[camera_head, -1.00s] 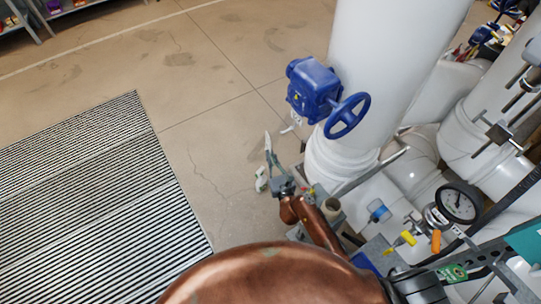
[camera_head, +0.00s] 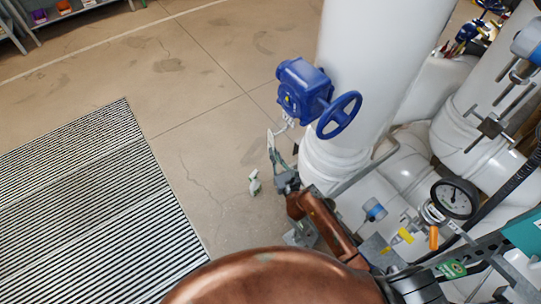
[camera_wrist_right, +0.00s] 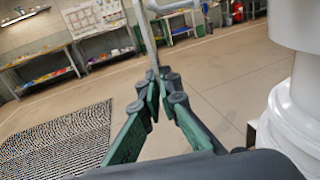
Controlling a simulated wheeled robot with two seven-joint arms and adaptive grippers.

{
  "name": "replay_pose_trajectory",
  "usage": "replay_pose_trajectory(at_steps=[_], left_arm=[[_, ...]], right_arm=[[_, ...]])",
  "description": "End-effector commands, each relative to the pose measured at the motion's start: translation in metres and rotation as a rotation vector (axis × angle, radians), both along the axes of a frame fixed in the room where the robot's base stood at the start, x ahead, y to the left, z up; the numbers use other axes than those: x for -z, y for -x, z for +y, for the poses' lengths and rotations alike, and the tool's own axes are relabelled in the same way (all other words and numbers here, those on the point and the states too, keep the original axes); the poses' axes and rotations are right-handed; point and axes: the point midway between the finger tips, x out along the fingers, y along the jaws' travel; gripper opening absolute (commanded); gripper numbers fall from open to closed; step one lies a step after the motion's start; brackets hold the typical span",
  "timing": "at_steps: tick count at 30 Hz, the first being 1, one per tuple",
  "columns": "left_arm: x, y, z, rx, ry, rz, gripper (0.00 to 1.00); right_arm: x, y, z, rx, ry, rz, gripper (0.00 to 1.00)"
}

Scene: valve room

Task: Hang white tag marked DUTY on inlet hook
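My right gripper (camera_head: 276,163) is below and left of the blue valve (camera_head: 304,88) on the thick white pipe. Its fingers look shut on a thin white tag (camera_head: 270,140), which stands up from the fingertips. In the right wrist view the fingers (camera_wrist_right: 157,88) close on a thin pale upright strip (camera_wrist_right: 147,38), the tag nearly edge-on. Its lettering cannot be read. A small pale hook-like piece (camera_head: 287,122) hangs under the valve, just right of the tag. I cannot tell whether they touch. A pale curved bar (camera_wrist_right: 172,7) shows at the wrist view's top. My left gripper is not in view.
The white pipe (camera_head: 375,70) stands right of my gripper. A small white-green object (camera_head: 254,183) appears on the floor. Open floor and a striped mat (camera_head: 90,200) lie left.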

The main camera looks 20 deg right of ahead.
Motion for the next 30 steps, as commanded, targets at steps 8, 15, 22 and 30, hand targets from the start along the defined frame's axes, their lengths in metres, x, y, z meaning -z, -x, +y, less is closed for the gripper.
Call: replay_pose_trajectory(at_steps=[8,15,22,30], left_arm=[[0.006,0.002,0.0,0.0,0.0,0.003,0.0],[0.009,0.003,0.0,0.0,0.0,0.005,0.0],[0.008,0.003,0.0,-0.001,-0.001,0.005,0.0],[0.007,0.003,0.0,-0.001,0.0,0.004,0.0]], right_arm=[[0.002,-0.006,-0.016,0.0,0.002,-0.001,0.0],[0.005,-0.01,-0.027,0.001,0.001,-0.001,0.0],[0.009,-0.012,-0.034,0.0,0.0,0.0,0.0],[0.011,-0.013,-0.035,0.0,-0.001,-0.001,0.0]])
